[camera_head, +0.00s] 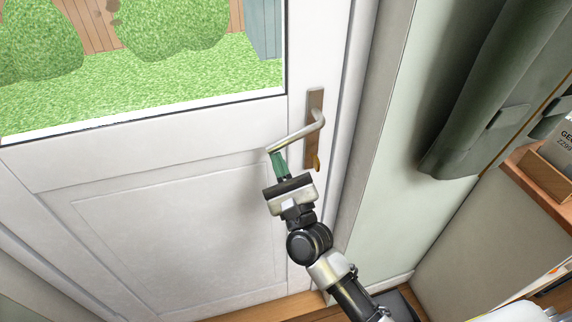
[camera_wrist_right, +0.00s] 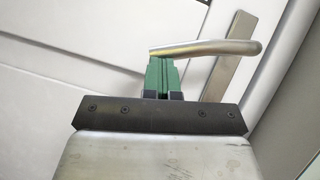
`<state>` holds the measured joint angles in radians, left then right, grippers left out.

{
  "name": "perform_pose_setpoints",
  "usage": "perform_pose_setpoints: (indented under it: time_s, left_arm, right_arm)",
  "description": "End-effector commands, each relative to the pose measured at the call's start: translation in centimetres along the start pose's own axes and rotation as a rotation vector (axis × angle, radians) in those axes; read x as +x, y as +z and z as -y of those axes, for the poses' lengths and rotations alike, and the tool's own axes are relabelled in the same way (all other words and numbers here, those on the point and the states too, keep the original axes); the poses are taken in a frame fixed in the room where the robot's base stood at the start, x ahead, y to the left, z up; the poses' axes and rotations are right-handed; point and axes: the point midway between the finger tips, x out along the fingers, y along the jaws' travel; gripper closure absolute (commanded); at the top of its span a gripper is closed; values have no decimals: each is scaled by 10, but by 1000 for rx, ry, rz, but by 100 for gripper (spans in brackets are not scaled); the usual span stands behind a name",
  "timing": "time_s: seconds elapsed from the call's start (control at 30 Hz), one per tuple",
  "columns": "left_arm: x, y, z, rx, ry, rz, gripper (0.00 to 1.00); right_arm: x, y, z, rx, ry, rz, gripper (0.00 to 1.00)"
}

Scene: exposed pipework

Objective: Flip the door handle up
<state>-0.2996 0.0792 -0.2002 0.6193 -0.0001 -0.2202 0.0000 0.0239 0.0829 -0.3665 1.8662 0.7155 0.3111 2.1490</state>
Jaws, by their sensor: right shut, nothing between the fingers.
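The door handle (camera_head: 298,133) is a silver lever on a brown-grey backplate (camera_head: 315,99) on the white door. In the head view its free end points left and slightly down from the pivot. My right gripper (camera_head: 277,156) is shut and empty, with its green fingertips right below the lever's free end. In the right wrist view the lever (camera_wrist_right: 205,47) crosses just beyond the shut fingertips (camera_wrist_right: 161,62). They look very close to it or touching; I cannot tell which. My left gripper is not in view.
The white door (camera_head: 180,235) has a window onto grass and bushes. A small brass piece (camera_head: 317,161) sits at the plate's lower end. A green curtain (camera_head: 480,90) hangs to the right, by a wooden shelf (camera_head: 540,180) holding a box.

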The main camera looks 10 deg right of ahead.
Motion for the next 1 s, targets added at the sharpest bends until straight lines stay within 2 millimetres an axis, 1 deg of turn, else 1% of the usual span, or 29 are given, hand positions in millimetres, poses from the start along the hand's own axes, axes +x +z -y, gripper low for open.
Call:
perform_pose_setpoints:
  time_s: [0.03,0.1,0.3,0.6,1.0]
  left_arm:
    - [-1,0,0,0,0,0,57]
    - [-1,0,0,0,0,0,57]
    - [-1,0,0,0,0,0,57]
    - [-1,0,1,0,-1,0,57]
    - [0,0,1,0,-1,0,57]
  right_arm:
    - [9,16,1,41,-33,29,100]
    - [13,22,1,83,-62,34,100]
    - [18,30,-1,176,-118,28,100]
    - [22,36,-1,242,-160,24,100]
    - [22,36,-1,248,-163,22,100]
